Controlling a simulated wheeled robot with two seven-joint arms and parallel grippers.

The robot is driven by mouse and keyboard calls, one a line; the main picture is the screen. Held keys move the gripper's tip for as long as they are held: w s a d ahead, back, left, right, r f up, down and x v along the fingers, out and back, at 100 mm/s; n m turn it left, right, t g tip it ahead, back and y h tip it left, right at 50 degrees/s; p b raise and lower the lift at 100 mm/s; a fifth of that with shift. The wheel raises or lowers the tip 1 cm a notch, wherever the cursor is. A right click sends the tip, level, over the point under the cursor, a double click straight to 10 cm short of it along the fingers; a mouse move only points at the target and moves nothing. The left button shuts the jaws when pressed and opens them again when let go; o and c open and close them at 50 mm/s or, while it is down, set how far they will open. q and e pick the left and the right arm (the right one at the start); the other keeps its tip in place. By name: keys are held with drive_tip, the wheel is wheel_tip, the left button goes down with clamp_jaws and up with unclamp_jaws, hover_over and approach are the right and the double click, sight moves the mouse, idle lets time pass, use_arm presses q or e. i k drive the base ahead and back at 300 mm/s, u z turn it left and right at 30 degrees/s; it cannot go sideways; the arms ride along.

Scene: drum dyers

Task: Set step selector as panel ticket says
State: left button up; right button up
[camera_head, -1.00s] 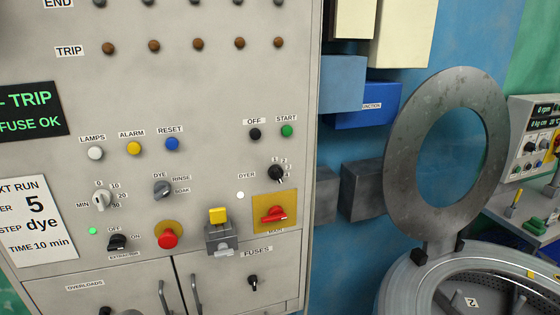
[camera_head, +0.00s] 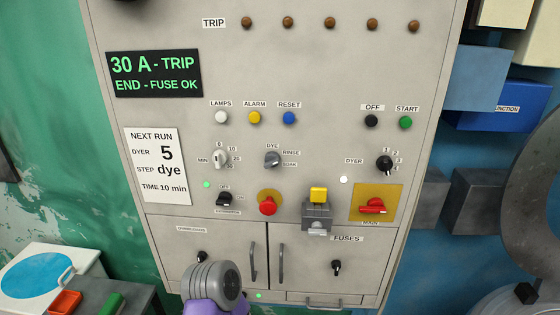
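The panel ticket (camera_head: 157,166) is a white card at the left of the grey panel. It reads NEXT RUN, DYER 5, STEP dye, TIME 10 min. The step selector (camera_head: 272,159) is a small dark grey knob right of the ticket, with labels DYE above, RINSE at upper right and SOAK at lower right. Its exact pointing is too small to tell. A grey and purple part of my own arm (camera_head: 214,287) shows at the bottom, below the selector and apart from it. Neither gripper's fingers are in view.
Beside the selector are the MIN knob (camera_head: 219,159) and the DYER knob (camera_head: 384,165). Below are the red mushroom button (camera_head: 267,206), a yellow-topped grey box (camera_head: 318,212) and the red MAIN switch (camera_head: 372,206). Cabinet door handles (camera_head: 281,262) stick out lower down.

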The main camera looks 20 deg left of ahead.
sight(272, 159)
drive_tip(key=u, duration=1.2)
drive_tip(key=k, duration=1.1)
drive_tip(key=u, duration=0.15)
drive_tip(key=i, duration=1.65)
drive_tip(key=z, duration=0.75)
